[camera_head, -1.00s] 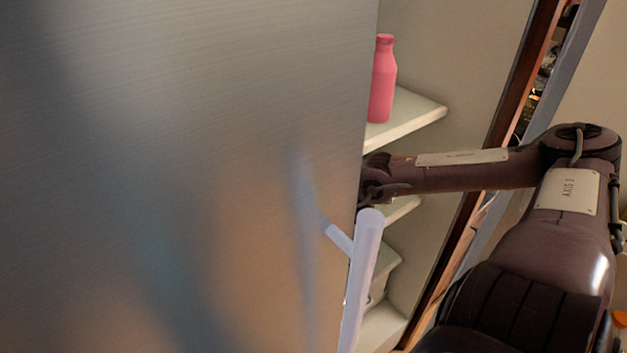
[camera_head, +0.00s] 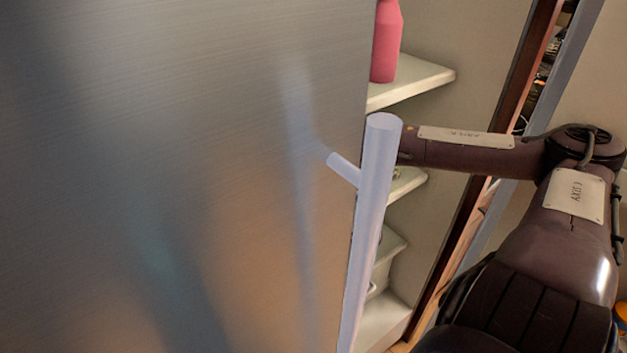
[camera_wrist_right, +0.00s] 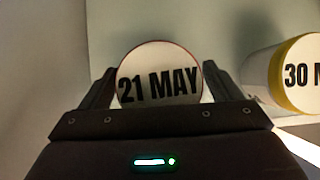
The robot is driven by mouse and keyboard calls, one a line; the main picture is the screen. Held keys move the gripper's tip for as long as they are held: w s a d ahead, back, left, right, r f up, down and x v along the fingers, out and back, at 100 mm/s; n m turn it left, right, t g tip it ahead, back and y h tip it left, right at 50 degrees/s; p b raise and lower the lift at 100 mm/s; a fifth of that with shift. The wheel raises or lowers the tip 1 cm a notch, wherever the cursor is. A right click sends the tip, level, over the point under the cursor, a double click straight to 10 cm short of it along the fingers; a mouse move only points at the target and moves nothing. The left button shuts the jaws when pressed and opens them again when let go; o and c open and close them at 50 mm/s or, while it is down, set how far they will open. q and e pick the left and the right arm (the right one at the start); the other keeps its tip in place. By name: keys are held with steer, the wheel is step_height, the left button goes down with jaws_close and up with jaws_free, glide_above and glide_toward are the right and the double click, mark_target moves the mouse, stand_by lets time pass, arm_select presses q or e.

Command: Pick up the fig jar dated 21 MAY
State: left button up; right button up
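The jar dated 21 MAY (camera_wrist_right: 159,74) shows in the right wrist view as a round pale lid with a thin red rim, facing the camera. My right gripper (camera_wrist_right: 159,72) has one finger at each side of this lid, very close to its edges. I cannot tell whether the fingers press on it. In the head view my right arm reaches behind a large metal door, which hides the right gripper and the jar. My left gripper is not in view.
A yellow-rimmed jar marked "30 M" (camera_wrist_right: 296,72), partly cut off, lies right of the gripper. The metal door (camera_head: 200,180) with its pale bar handle (camera_head: 370,220) fills the head view's left. A pink bottle (camera_head: 386,45) stands on an upper shelf (camera_head: 425,82).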

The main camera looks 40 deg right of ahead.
steer(key=c, duration=1)
steer(key=shift+r, duration=0.1)
steer(key=shift+c, duration=0.2)
